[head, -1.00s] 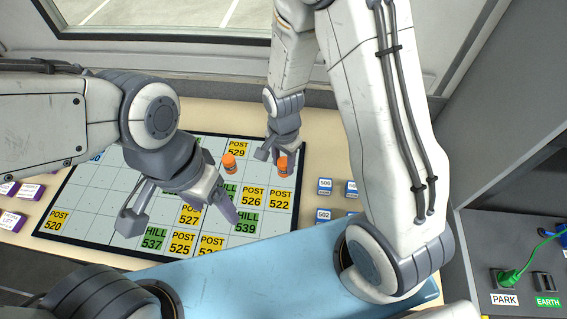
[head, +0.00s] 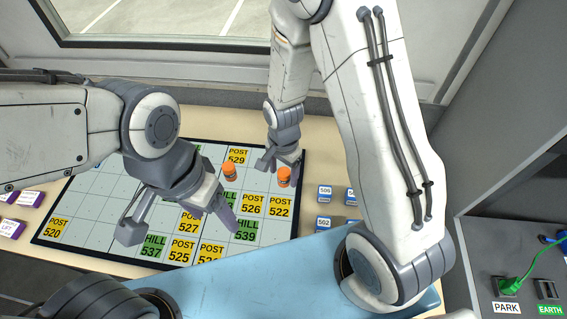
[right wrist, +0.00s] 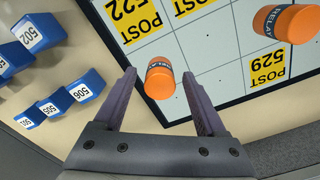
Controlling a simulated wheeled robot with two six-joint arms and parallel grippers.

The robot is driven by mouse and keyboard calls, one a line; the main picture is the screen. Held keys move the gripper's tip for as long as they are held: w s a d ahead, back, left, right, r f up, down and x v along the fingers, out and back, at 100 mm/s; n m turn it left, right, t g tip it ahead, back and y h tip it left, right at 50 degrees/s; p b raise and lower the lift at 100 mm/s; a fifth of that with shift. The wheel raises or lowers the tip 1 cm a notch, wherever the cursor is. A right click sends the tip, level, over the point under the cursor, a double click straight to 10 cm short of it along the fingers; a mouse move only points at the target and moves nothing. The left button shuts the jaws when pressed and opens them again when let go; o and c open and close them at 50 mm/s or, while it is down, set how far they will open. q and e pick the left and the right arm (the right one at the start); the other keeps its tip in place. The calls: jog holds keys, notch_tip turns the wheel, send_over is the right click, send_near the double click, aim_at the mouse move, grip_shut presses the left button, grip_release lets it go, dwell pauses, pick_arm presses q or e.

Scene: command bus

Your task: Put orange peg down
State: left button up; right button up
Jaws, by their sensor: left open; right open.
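Two orange pegs stand on the gridded board (head: 95,205). One peg (head: 284,177) is on a blank cell behind the yellow POST 522 tile (head: 280,206). My right gripper (head: 279,163) is open just above this peg. In the right wrist view the same peg (right wrist: 159,80) appears between the spread fingers, with a gap on each side. The other peg (head: 229,172) stands to its left in the head view, and its label reads RELAY in the right wrist view (right wrist: 288,23). My left gripper (head: 180,228) is open and empty over the board's front middle.
Blue numbered blocks (head: 325,193) sit on the table right of the board. Purple blocks (head: 12,228) lie at the left edge. A window ledge runs behind.

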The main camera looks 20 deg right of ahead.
aim_at(283, 172)
notch_tip(283, 172, up, 12)
jog(key=s+a+r+n, duration=0.3)
jog(key=s+n, duration=0.5)
jog(key=n, duration=0.1)
jog(key=s+a+r+n+y, duration=0.1)
jog(key=s+a+r+n, duration=0.3)
jog(key=s+n, duration=0.4)
jog(key=shift+s+r+n, duration=0.3)
jog(key=shift+s+n, duration=0.1)
jog(key=shift+n, duration=0.2)
